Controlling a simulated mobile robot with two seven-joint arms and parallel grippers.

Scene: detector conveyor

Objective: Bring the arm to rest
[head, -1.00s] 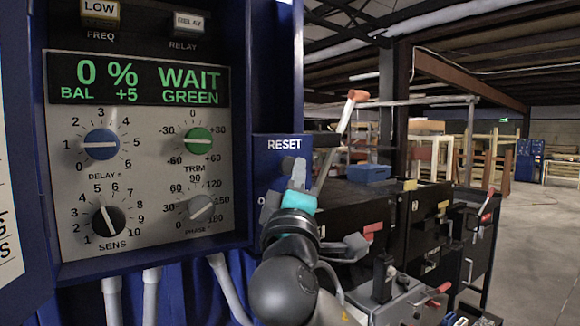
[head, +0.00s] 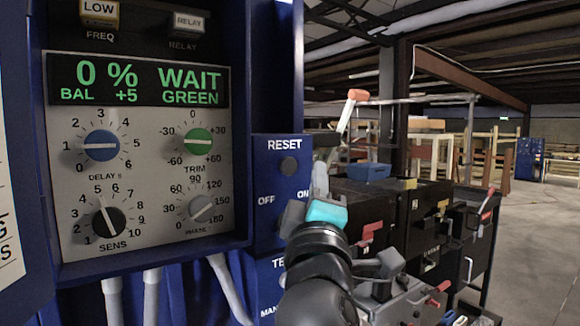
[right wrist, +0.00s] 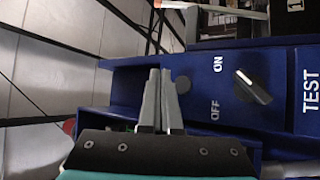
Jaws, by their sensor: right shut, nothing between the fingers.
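My right gripper (head: 320,182) is to the right of the blue switch box (head: 266,180) in the head view, its teal band facing me. In the right wrist view its two grey fingers (right wrist: 158,80) are shut together with nothing between them. The OFF/ON knob (right wrist: 253,87) and a dark round button (right wrist: 182,85) show beyond the fingers, apart from them. In the head view the RESET button (head: 288,166) is uncovered, while the gripper partly hides the OFF/ON area. My left gripper is not in view.
The detector panel (head: 180,150) reads 0 %, WAIT, GREEN, with several dials below. Black cabinets (head: 405,205) with red handles stand to the right. The floor (head: 535,240) at far right is clear.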

